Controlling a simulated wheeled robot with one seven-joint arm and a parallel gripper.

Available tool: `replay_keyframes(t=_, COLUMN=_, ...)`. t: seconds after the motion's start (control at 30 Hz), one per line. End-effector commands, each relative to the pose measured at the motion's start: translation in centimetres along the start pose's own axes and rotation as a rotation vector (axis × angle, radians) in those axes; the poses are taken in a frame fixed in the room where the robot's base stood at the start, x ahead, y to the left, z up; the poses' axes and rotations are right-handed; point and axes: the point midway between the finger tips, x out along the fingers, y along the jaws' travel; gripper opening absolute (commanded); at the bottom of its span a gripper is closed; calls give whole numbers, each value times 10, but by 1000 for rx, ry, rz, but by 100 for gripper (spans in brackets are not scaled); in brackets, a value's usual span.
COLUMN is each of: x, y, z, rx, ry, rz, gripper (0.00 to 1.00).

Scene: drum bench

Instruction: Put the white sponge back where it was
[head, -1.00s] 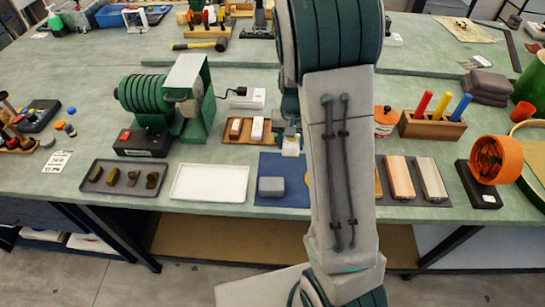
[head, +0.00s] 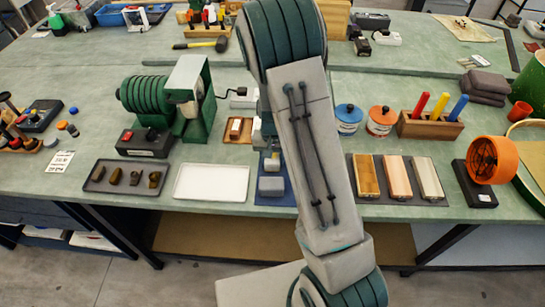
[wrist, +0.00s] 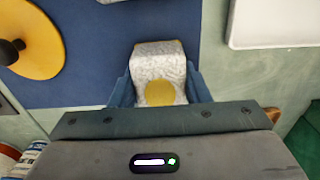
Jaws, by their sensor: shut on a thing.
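My gripper (wrist: 160,80) is shut on the white sponge (wrist: 160,60), one blue finger on each side. The sponge is a pale, rough-textured block with a round yellow patch on the face toward the wrist camera. In the head view the sponge (head: 271,164) shows as a pale block over the blue mat (head: 290,198), just beyond a grey block (head: 271,186). I cannot tell whether the sponge touches the mat. My arm hides the mat's right part in the head view.
A white tray (head: 211,183) lies just left of the mat. A yellow disc (wrist: 32,50) with a dark knob lies on the mat's other side. A brown tray (head: 236,137) with a small block stands behind. Lidded cans (head: 348,117) and a board of blocks (head: 397,176) stand right.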

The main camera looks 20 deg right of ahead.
Motion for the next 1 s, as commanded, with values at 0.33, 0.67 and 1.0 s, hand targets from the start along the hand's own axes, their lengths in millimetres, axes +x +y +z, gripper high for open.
replay_keyframes(t=0.33, x=3, y=0, z=0, rx=0, ry=0, rz=0, gripper=64)
replay_keyframes(t=0.67, x=-6, y=0, z=-1, rx=-1, ry=2, rz=-1, gripper=64)
replay_keyframes(t=1.0, x=-70, y=-1, z=-1, rx=-1, ry=6, rz=-3, gripper=64)
